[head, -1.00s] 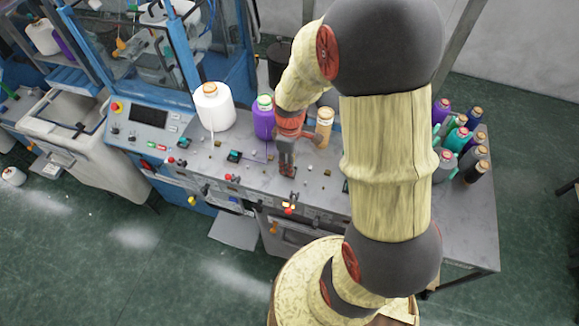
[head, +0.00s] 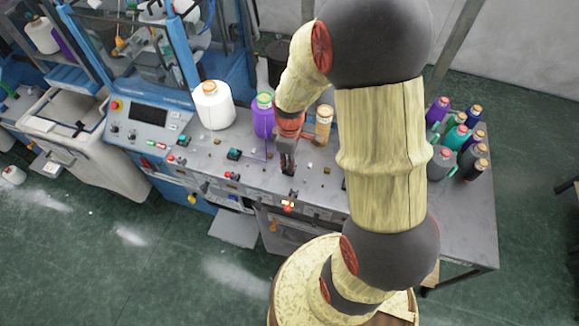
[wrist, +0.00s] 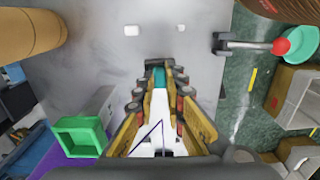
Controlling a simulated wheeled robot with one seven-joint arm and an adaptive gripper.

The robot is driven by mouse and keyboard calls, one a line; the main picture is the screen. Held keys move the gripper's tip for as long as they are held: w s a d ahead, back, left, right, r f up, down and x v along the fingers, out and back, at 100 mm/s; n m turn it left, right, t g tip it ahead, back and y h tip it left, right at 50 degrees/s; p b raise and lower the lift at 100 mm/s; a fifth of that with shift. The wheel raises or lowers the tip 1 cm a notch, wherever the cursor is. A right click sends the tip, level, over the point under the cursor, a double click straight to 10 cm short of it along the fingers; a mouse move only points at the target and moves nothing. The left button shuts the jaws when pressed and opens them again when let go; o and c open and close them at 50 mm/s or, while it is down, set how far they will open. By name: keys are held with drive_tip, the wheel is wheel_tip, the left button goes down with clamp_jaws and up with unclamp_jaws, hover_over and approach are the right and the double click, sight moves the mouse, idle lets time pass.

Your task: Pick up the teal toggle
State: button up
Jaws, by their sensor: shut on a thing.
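In the wrist view a small teal toggle (wrist: 159,76) shows between the tips of my gripper (wrist: 159,82). The fingers are closed on both sides of it, and only part of it is visible. In the head view my gripper (head: 288,166) points down at the grey machine panel (head: 325,198), with its tips at or just above the surface. The toggle is hidden there by the fingers. I cannot tell whether it still touches the panel.
A purple cone (head: 263,118) and a tan cone (head: 324,122) stand close behind my gripper, with a white cone (head: 212,106) farther left. Knobs and switches line the panel's front, including a red-ball lever (wrist: 281,46). Several bobbins (head: 456,140) stand at the right.

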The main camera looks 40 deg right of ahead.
drive_tip(key=shift+r, duration=0.1)
drive_tip(key=shift+w+r+b, duration=0.1)
drive_tip(key=shift+r+b, duration=0.25)
drive_tip(key=shift+r, duration=0.25)
drive_tip(key=s+d+r+b, duration=0.2)
drive_tip(key=s+r+b, duration=0.1)
drive_tip(key=s+r, duration=0.8)
drive_tip(key=shift+s+r, duration=0.3)
drive_tip(key=shift+s, duration=1.25)
